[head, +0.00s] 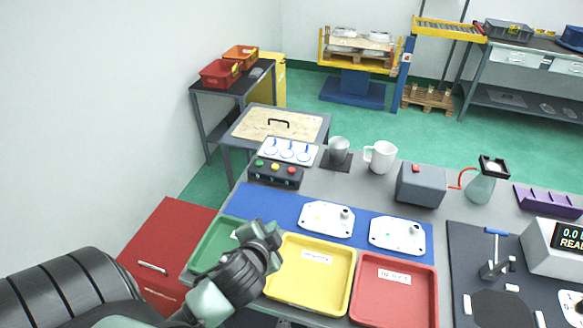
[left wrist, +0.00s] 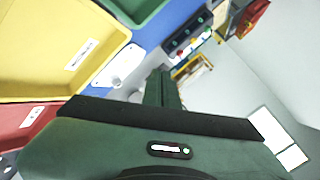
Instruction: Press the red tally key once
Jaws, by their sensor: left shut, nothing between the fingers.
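A black key box (head: 275,174) stands at the back left of the grey table in the head view. The box also shows small in the left wrist view (left wrist: 187,37). My left gripper (head: 262,232) is shut and empty, above the area between the green and yellow trays. It is apart from the key box, nearer the front. My right gripper is not in view.
Green (head: 208,246), yellow (head: 345,272) and red (head: 427,300) trays lie in front, with white castings (head: 326,222) on a blue mat (head: 268,206) behind. A grey box with a red button (head: 421,187), a white mug (head: 381,158) and a grey cup (head: 339,150) stand farther back.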

